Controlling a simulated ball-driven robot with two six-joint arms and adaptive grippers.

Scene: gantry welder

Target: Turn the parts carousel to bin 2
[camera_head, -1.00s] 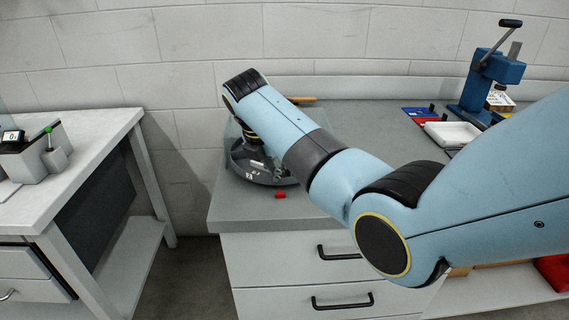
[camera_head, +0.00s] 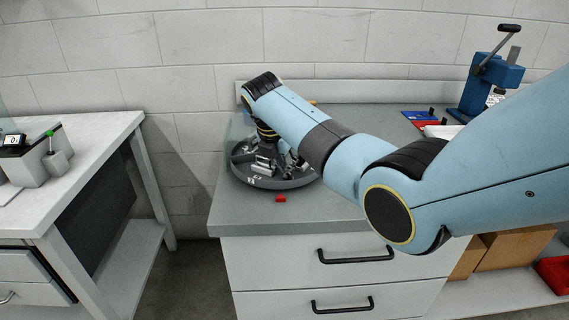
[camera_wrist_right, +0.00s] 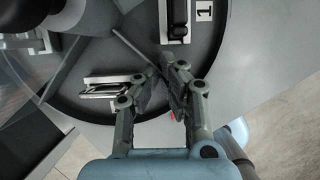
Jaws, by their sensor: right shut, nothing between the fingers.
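The parts carousel (camera_head: 285,184) is a round dark-grey tray with metal parts in compartments, on the back left of the grey counter. A small white label shows on its front-left rim, too small to read surely. A red marker (camera_head: 281,198) lies on the counter just in front of the rim. My right gripper (camera_head: 265,160) is down over the carousel, partly hidden by its own wrist. In the right wrist view the gripper (camera_wrist_right: 165,78) is shut and empty among the compartments, and a label "1" (camera_wrist_right: 203,11) shows near the top. My left gripper is out of view.
A blue hand press (camera_head: 490,85) and red and blue trays (camera_head: 415,115) stand at the counter's back right. A white drawer unit (camera_head: 300,265) is below. Another bench (camera_head: 95,150) with a small device stands left, across a gap. My right arm crosses the counter.

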